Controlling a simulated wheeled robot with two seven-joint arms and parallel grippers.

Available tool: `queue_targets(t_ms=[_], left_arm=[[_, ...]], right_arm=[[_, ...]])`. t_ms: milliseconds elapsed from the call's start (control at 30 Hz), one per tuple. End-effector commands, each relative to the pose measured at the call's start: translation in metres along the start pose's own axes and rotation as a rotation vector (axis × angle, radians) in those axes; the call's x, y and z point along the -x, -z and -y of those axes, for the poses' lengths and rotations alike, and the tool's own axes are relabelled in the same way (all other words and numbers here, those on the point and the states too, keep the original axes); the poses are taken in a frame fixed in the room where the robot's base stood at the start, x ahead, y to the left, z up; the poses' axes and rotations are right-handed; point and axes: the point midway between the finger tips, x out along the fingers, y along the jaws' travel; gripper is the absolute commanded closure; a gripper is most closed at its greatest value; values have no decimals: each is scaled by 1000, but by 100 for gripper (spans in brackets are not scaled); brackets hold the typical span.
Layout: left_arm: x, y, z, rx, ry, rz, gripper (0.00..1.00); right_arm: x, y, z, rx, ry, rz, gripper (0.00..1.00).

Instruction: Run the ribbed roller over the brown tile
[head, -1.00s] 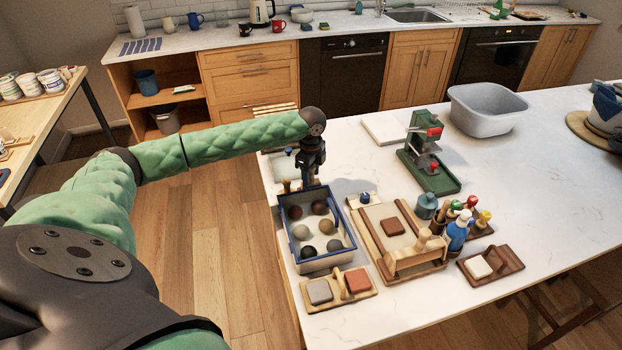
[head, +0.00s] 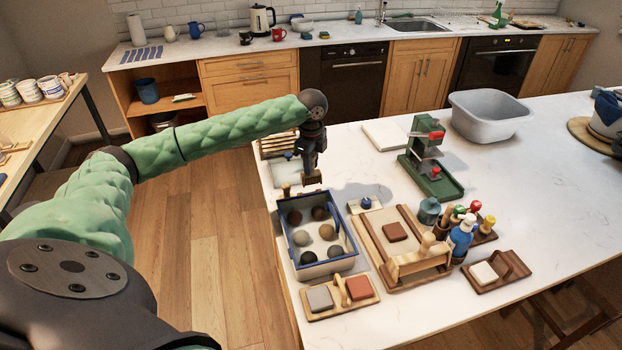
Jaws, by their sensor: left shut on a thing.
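The brown tile (head: 395,232) lies flat on a wooden board (head: 372,236) on the white table. My left gripper (head: 312,181) points down above the table, just behind the blue-rimmed tray. It is shut on a small brown thing at its fingertips. That thing is too small and dark for me to see ribs or tell its full shape. The gripper is to the left of the tile and behind it, well apart from it. A pale wooden piece with an upright knob (head: 428,243) stands at the board's front right. My right gripper is not in view.
The blue-rimmed tray (head: 327,268) holds several clay balls. A wooden tray with a grey and a red block (head: 358,288) is in front. Bottles (head: 462,236) stand right of the board.

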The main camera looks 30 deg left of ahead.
Motion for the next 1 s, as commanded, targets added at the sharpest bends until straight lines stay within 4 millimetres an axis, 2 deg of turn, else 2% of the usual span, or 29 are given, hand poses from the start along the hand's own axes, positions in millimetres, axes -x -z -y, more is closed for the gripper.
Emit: queue_targets(t_ms=[100, 333, 467, 600, 733, 867, 1000], left_arm=[[16, 0, 1, 0, 3, -1, 100], [47, 1, 4, 0, 2, -2, 100], [68, 19, 13, -19, 3, -4, 100], [80, 67, 22, -80, 3, -5, 100], [83, 118, 23, -152, 2, -3, 100], [83, 170, 19, -238, 2, -2, 100], [78, 224, 9, -408, 2, -3, 100]], right_arm=[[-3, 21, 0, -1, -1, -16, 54], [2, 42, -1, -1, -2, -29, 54], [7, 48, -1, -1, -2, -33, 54], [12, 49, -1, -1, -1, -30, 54], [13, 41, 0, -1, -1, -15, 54], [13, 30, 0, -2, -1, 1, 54], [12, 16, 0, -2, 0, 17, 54]])
